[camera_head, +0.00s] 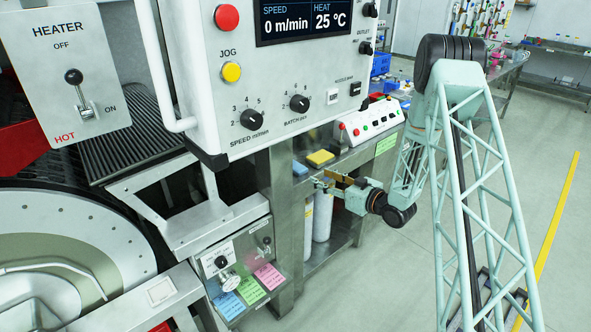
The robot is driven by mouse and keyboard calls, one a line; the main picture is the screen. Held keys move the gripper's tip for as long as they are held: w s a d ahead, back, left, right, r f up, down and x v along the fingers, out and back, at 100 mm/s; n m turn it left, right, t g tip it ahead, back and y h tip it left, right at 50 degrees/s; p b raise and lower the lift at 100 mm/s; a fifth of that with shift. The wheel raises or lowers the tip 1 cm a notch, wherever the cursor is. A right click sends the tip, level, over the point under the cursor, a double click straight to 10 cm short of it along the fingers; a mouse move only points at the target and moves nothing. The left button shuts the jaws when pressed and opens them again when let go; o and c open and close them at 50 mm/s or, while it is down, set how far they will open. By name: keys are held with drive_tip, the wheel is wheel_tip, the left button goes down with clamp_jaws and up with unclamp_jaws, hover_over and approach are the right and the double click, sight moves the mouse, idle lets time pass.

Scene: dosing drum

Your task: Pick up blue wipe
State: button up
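A small blue piece (299,168), which looks like the blue wipe, lies on the metal side table (350,160) below the control panel. A yellow block or wipe (320,157) lies just to its right. My gripper (318,184) is in front of the table edge, below and to the right of the blue wipe, and points left. It appears apart from both wipes. Its fingers are small and seen from the side, so their opening is unclear. I see nothing held in it.
The control panel (290,75) overhangs the table at the upper left. A button box (371,122) stands on the table to the right. White cylinders (323,217) stand below the tabletop. Coloured note cards (250,290) are at the lower left. Open floor lies to the right.

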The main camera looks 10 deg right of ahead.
approach(300, 168)
drive_tip(key=shift+b+x, duration=0.45)
drive_tip(key=shift+x, duration=1.9)
drive_tip(key=shift+a, duration=0.2)
drive_tip(key=shift+b+x, duration=0.5)
drive_tip(key=shift+x, duration=2.05)
drive_tip(key=shift+r, duration=0.15)
drive_tip(key=shift+c, duration=0.7)
drive_tip(key=c, duration=0.3)
drive_tip(key=shift+c, duration=0.2)
drive_tip(key=shift+r, duration=0.15)
